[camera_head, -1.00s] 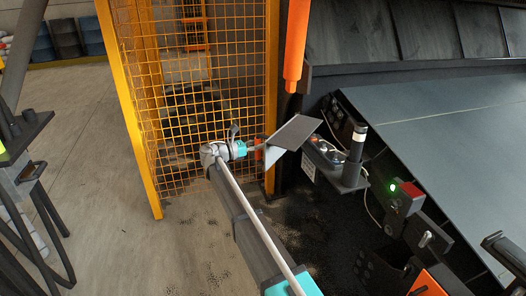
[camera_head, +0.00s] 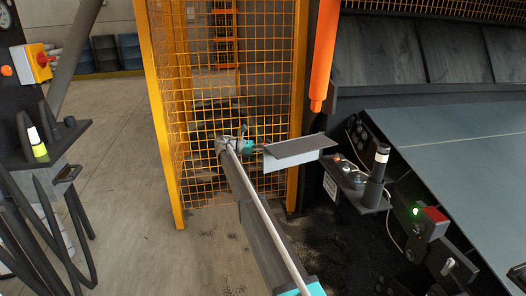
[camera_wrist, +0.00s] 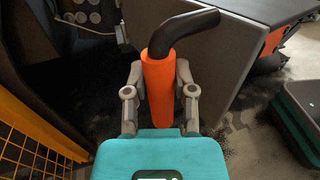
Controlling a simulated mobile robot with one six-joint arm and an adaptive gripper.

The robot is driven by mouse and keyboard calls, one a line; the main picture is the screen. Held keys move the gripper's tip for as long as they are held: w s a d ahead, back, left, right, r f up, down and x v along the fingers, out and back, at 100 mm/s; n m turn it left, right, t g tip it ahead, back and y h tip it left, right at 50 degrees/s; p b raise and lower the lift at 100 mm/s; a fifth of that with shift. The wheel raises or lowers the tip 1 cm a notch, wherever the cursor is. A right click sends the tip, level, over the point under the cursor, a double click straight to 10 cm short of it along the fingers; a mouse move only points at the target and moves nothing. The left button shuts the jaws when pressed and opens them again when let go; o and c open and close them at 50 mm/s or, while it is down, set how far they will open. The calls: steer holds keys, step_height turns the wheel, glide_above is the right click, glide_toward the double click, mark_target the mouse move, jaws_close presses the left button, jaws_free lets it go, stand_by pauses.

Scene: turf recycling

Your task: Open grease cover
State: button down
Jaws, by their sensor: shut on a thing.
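A grey folded plate, which looks like the grease cover (camera_head: 290,158), stands out to the left of the control box in the head view. My gripper (camera_wrist: 159,72) is shut around the orange handle. In the head view my gripper (camera_head: 260,148) is small, at the plate's left end; its fingers are hard to make out.
A control box (camera_head: 350,175) with buttons and a black post (camera_head: 377,172) stand right of the plate. An orange mesh fence (camera_head: 230,90) is close behind my arm. An orange cylinder (camera_head: 325,55) hangs above. Open concrete floor (camera_head: 120,170) lies to the left.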

steer(key=shift+w+d, duration=0.2)
steer(key=shift+d, duration=0.05)
steer(key=c, duration=0.7)
jaws_free()
steer(key=shift+o, duration=1.2)
steer(key=shift+s, duration=0.1)
steer(key=shift+a, duration=0.1)
